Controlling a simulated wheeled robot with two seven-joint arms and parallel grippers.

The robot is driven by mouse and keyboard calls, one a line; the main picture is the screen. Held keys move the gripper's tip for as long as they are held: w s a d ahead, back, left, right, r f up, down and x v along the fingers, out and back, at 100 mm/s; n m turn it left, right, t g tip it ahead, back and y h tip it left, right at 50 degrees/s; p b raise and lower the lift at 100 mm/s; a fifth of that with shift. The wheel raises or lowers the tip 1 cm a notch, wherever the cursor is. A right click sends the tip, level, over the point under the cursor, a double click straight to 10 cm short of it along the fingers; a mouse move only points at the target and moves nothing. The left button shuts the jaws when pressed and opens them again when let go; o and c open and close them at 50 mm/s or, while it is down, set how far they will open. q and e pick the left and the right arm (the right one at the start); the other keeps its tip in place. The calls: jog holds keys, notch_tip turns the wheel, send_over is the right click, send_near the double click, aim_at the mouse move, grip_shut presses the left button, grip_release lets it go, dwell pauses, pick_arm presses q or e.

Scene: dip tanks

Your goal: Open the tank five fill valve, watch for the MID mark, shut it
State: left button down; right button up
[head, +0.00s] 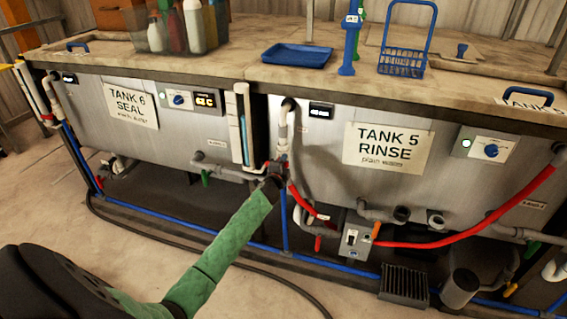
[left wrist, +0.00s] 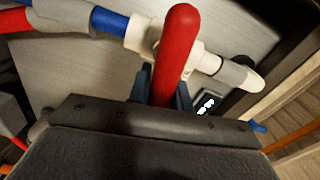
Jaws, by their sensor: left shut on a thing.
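Tank five (head: 315,150) stands at the right in the head view, with a sign (head: 388,147) reading TANK 5 RINSE. My left gripper (head: 277,172) is at the pipework by its left end. In the left wrist view its fingers (left wrist: 165,88) are shut on a red valve handle (left wrist: 178,45), which passes in front of a white and blue pipe (left wrist: 112,22). Whether the valve is open I cannot tell. A gauge tube (head: 243,130) with blue in it stands left of the tank; its marks are too small to read. My right gripper is not in view.
Tank six (head: 190,125) stands to the left. A blue tray (head: 297,55) and a blue basket (head: 405,55) are on the top. A red hose (head: 480,228) and a switch box (head: 354,242) are below tank five. Open floor (head: 60,215) lies at the left.

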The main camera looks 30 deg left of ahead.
pick_arm(q)
jog(key=shift+d+f+m, duration=0.1)
jog(key=shift+f+m, duration=0.15)
jog(key=shift+m, duration=0.75)
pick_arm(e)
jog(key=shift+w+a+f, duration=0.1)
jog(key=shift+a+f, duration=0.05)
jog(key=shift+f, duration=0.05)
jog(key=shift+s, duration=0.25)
pick_arm(q)
jog(key=c, duration=1.3)
grip_release()
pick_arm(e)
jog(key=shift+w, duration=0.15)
pick_arm(q)
jog(key=b+v, duration=0.1)
jog(key=v, duration=0.6)
jog(key=shift+s, duration=0.4)
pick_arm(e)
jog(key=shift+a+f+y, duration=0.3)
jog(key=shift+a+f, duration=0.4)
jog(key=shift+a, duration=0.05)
